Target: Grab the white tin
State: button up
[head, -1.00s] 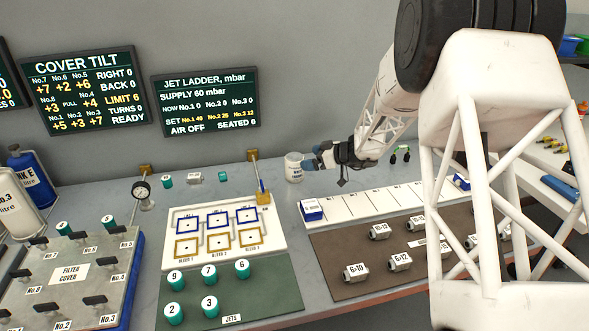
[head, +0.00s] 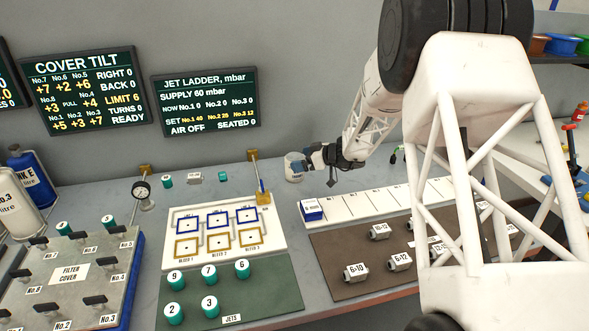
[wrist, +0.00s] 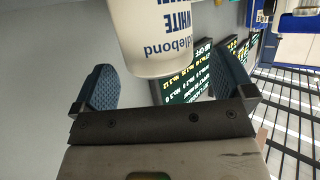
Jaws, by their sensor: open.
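The white tin (head: 292,170) stands on the grey bench near the back wall. In the wrist view the tin (wrist: 158,38) shows large at the top, with blue lettering that includes the word "WHITE". My gripper (head: 306,162) is at the tin's right side in the head view and covers part of it. In the wrist view my gripper (wrist: 162,68) has its two blue pads spread wide, one on each side of the tin's near end. A gap shows between each pad and the tin, so it is not gripped.
A brass post with a blue pen-like part (head: 262,192) stands left of the tin. A blue-and-white box (head: 312,210) sits in front, on the end of a white strip (head: 345,205). Small teal and grey parts lie to the left along the back.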

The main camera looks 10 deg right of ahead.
aim_at(295, 157)
jog(key=shift+x, duration=1.8)
jog(key=shift+f, duration=0.1)
jog(key=c, duration=1.1)
jog(key=shift+r, duration=5.05)
